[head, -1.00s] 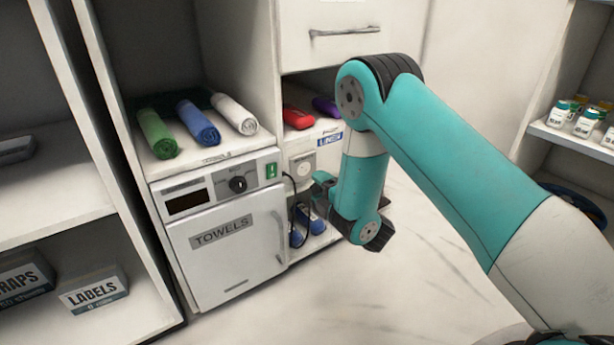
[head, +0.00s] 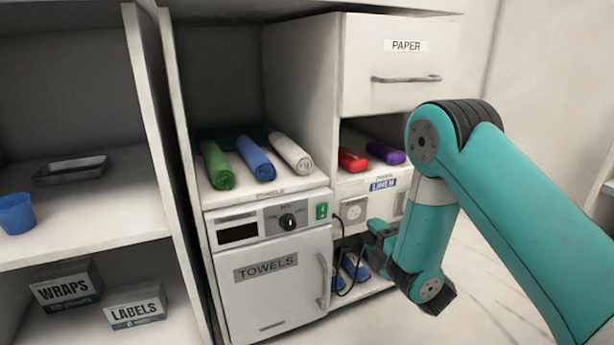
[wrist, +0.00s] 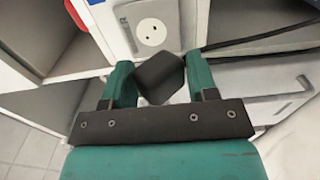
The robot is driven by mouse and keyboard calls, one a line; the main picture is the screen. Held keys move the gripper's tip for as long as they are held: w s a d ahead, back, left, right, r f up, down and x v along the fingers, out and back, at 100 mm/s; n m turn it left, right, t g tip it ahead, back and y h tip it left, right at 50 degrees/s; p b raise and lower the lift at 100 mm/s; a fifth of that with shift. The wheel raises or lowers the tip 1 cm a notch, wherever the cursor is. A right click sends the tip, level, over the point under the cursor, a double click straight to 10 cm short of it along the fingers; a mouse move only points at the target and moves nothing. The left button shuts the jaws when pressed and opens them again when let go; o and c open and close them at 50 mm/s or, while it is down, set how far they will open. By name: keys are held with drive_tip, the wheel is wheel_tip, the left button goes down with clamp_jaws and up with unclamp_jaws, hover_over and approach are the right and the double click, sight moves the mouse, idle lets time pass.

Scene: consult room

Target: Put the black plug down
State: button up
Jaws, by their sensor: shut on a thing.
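The black plug (wrist: 160,76) is between the two fingers of my gripper (wrist: 160,85) in the wrist view, and the gripper is shut on it. Its black cord (wrist: 260,38) runs off to the right there. In the head view my gripper (head: 378,238) is in front of the cabinet, below the wall socket (head: 354,211); the plug itself is hard to make out there. The cord (head: 341,262) hangs beside the towel warmer. The socket (wrist: 151,32) shows empty in the wrist view, just beyond the plug and apart from it.
The towel warmer (head: 268,290) has a closed door, and rolled towels lie above it. Blue items (head: 354,266) lie on the low shelf (head: 372,286) behind my gripper. Red (head: 351,160) and purple (head: 386,152) rolls lie above the socket. Open floor (head: 478,255) is at right.

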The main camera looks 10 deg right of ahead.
drive_tip(key=d+r+m+h+p, duration=0.2)
drive_tip(key=d+r+h+p, duration=0.1)
drive_tip(key=r+p, duration=2.4)
drive_tip(key=d+r+m+h+p, duration=0.1)
drive_tip(key=d+r+h+p, duration=0.15)
drive_tip(key=r+p, duration=2.5)
drive_tip(key=s+f+b, duration=0.1)
drive_tip(key=s+f, duration=0.5)
drive_tip(key=f, duration=0.5)
drive_tip(key=shift+s+d+f+t+b, duration=0.15)
drive_tip(key=shift+s+d+t+b, duration=0.1)
drive_tip(key=shift+s+t+b, duration=0.1)
drive_tip(key=o, duration=1.3)
drive_tip(key=shift+y, duration=0.25)
